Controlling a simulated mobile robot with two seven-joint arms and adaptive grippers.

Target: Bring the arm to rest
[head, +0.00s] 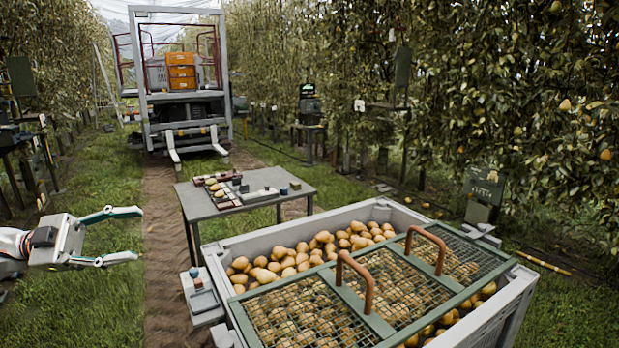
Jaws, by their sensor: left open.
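My left gripper (130,234) comes in from the left edge, with its two fingers spread apart and pointing right. It is open and nothing is between its fingers. It hangs over the grass, left of the grey crate (222,262) and in front of the table, apart from both as seen here. My right gripper is not in view.
The crate holds many pears (290,259), with a green mesh lid (370,290) with two brown handles over part of it. A grey table (237,208) bearing small items stands behind. A platform vehicle (183,90) stands farther back.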

